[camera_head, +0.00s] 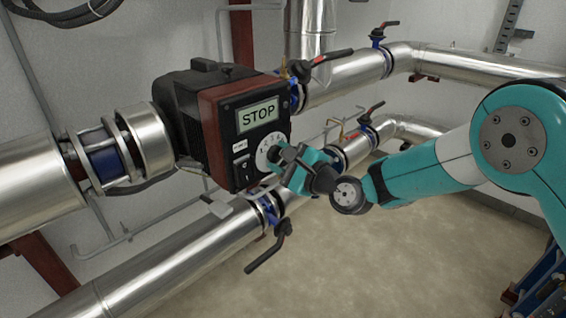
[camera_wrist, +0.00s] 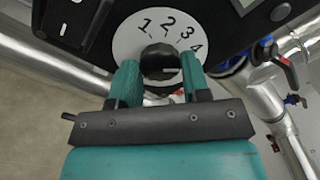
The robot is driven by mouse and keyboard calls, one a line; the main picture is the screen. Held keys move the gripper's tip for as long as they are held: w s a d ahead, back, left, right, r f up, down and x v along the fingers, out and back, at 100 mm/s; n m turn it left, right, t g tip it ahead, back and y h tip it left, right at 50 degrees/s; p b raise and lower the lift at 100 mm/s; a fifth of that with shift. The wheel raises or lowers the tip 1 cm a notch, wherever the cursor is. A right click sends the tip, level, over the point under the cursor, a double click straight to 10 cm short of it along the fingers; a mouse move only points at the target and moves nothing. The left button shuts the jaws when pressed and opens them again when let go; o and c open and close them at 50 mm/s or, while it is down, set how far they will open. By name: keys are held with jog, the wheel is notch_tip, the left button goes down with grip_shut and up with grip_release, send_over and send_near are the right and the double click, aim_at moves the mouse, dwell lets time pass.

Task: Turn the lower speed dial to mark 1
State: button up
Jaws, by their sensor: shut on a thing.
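The speed dial is a white disc (camera_head: 264,152) with dark numbers, low on the red and black pump unit (camera_head: 215,110). In the wrist view the disc (camera_wrist: 128,45) shows marks 1, 2, 3 and 4 around a black knob (camera_wrist: 160,60). My gripper (camera_head: 280,158) is at the dial, and in the wrist view its two teal fingers (camera_wrist: 160,80) are shut on the knob, one on each side. The knob's pointer direction cannot be made out. The display (camera_head: 258,114) above the dial reads STOP.
A dark rocker switch (camera_head: 241,170) sits left of the dial. Silver pipes (camera_head: 345,78) run behind and below the unit, with black-handled valves (camera_head: 268,250) close under it. The floor (camera_head: 400,255) at the lower right is clear.

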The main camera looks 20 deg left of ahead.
jog(key=n+b, duration=0.1)
jog(key=n, duration=0.1)
jog(key=n+b, duration=0.1)
jog(key=b, duration=0.1)
jog(key=n+b, duration=0.1)
jog(key=n, duration=0.1)
jog(key=shift+f+n, duration=0.3)
jog(key=n+b, duration=0.5)
jog(key=shift+f, duration=0.1)
jog(key=n+b, duration=0.9)
jog(key=n, duration=0.1)
jog(key=shift+b, duration=0.4)
jog(key=shift+n+b, duration=0.3)
jog(key=shift+r+n, duration=0.25)
jog(key=shift+n, duration=0.05)
jog(key=o, duration=0.9)
jog(key=shift+o, duration=0.2)
